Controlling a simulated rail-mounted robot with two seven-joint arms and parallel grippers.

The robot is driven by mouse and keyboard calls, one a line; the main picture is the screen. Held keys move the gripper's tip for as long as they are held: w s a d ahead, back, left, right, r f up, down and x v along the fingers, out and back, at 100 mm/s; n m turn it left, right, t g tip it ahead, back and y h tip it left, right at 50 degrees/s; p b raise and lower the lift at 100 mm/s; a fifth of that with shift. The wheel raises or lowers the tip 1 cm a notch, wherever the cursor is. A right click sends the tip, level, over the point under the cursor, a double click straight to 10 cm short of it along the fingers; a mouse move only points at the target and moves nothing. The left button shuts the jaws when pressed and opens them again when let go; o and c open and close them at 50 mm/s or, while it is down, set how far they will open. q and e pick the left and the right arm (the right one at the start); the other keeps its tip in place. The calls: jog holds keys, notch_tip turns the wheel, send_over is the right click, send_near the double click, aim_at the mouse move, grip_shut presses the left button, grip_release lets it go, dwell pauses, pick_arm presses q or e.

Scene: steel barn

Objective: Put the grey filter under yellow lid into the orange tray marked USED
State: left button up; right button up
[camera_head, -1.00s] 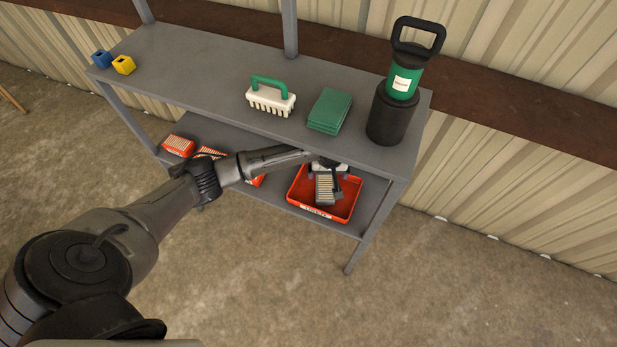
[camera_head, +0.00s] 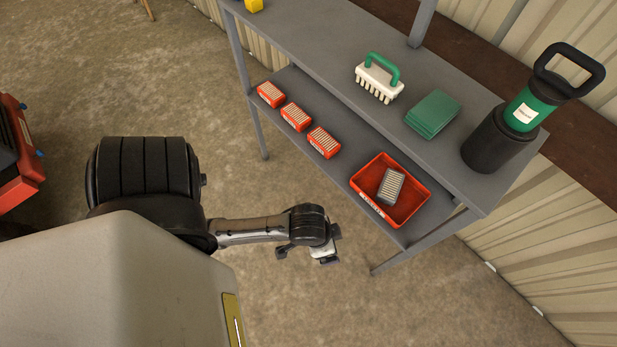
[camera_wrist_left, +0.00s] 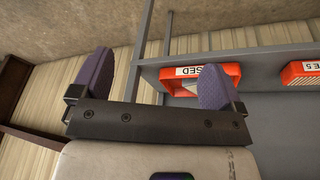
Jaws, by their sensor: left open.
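The orange tray (camera_head: 366,203) marked USED sits on the shelf under the bench top. The grey pleated filter (camera_head: 391,186) lies inside it, tilted toward its right side. My left gripper (camera_head: 310,246) is open and empty, in front of and below the tray, apart from it. In the left wrist view my open left gripper (camera_wrist_left: 160,75) has nothing between its fingers. My right gripper is not in view.
Several orange-cased filters, one here (camera_head: 323,141), line the lower shelf (camera_head: 345,172). A white brush with green handle (camera_head: 380,78), green pads (camera_head: 433,113) and a black-green lamp-like device (camera_head: 510,125) stand on the bench top. A red machine (camera_head: 18,160) is at the left edge.

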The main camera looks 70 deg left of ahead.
pick_arm(q)
jog(key=shift+m+y, duration=0.4)
jog(key=s, duration=0.1)
jog(key=s+a+r, duration=0.1)
jog(key=s, duration=0.2)
jog(key=shift+s+a+r, duration=0.25)
jog(key=shift+a+r, duration=0.15)
